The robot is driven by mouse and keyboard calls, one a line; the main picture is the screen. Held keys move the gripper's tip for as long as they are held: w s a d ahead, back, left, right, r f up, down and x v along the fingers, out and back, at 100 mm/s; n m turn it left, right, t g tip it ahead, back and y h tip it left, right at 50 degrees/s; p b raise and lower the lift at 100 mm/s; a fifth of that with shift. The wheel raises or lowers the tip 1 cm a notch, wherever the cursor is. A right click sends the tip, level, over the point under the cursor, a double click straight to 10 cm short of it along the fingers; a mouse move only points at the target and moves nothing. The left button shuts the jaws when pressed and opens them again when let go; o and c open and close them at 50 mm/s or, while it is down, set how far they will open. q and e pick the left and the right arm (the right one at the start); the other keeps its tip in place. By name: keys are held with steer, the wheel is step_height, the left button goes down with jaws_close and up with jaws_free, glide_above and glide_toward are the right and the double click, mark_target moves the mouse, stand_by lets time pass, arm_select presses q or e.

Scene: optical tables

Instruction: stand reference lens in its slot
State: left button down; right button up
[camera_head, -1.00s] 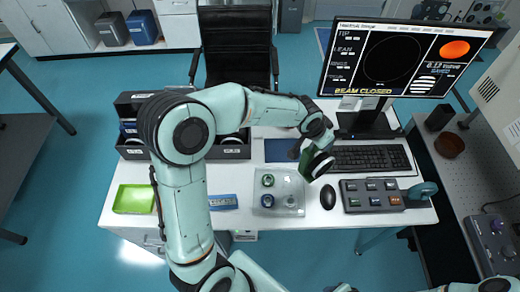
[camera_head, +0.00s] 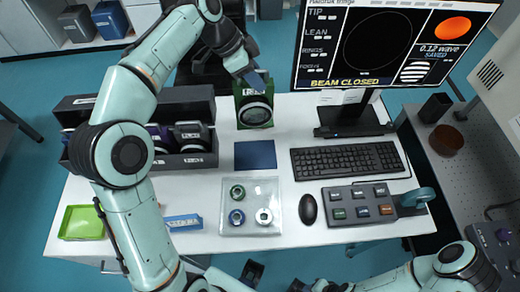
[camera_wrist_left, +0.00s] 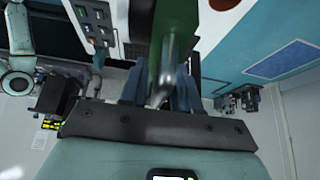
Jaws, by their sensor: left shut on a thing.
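The reference lens appears to be the green block with a round, dark-rimmed lens (camera_head: 255,114). It looks roughly upright above the white desk, behind the dark blue mat and right of the black rack; I cannot tell whether it touches the desk. My left gripper (camera_head: 252,84) is shut on its top. In the left wrist view the green mount (camera_wrist_left: 178,35) is between the fingers. The black rack (camera_head: 207,98) has labelled slots with lens units in some; my left arm hides part of it. My right arm enters at lower right; its fingertips are not clear.
The dark blue mat (camera_head: 255,155) is bare. A clear tray (camera_head: 251,220) with three small ringed parts lies in front. The monitor (camera_head: 390,45), keyboard (camera_head: 346,160), mouse (camera_head: 308,209) and button box (camera_head: 358,204) are on the right. A green tray (camera_head: 83,222) is front left.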

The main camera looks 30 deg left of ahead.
mark_target(256, 114)
arm_select(q)
steer(key=shift+r, duration=0.3)
steer(key=shift+f, duration=0.2)
step_height(256, 114, down, 14)
steer(key=b, duration=0.3)
steer(key=shift+f, duration=0.15)
steer(key=shift+f+b, duration=0.5)
steer(key=shift+f, duration=2.1)
steer(key=c, duration=0.8)
jaws_free()
steer(key=shift+f, duration=0.1)
